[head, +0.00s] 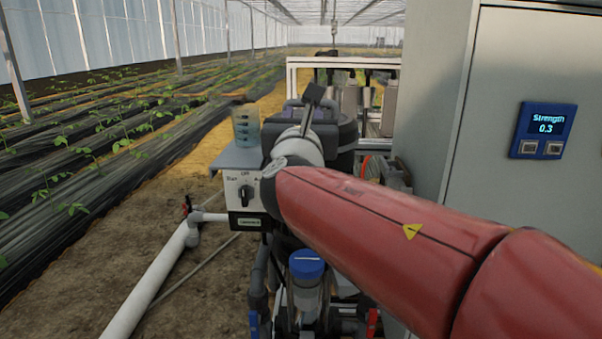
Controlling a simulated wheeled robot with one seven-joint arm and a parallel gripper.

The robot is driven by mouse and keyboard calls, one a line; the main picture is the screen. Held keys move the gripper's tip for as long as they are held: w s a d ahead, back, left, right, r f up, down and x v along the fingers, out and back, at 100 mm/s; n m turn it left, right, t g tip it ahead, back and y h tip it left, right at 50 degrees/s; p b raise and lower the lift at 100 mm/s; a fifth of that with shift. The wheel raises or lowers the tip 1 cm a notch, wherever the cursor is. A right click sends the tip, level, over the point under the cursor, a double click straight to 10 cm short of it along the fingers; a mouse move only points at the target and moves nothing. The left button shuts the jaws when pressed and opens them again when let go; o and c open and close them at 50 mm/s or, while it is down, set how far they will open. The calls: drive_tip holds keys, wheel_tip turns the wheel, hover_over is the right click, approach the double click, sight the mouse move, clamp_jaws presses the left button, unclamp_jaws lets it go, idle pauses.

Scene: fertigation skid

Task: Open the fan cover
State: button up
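I cannot make out a fan cover for certain. A dark rounded housing (346,134) stands behind the end of my arm, and my arm and wrist hide much of it. My red arm reaches from the lower right to the middle of the head view, ending in a pale wrist. What seems to be my gripper (312,97) is a dark, narrow shape above the wrist, in front of the housing. Its fingers do not show clearly, so I cannot tell whether it is open or touching anything.
A control box with a black knob (244,193) sits left of my arm. A beaker (246,127) stands on a grey shelf (229,158). A blue-capped filter (306,264), valves and pipes lie below. A tall grey cabinet (535,60) with a blue "Strength 0.3" display (543,131) blocks the right.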

drive_tip(key=s+f, duration=0.2)
drive_tip(key=s, duration=0.6)
drive_tip(key=shift+s+f+p, duration=0.15)
drive_tip(key=shift+s+p, duration=0.15)
drive_tip(key=shift+p, duration=0.05)
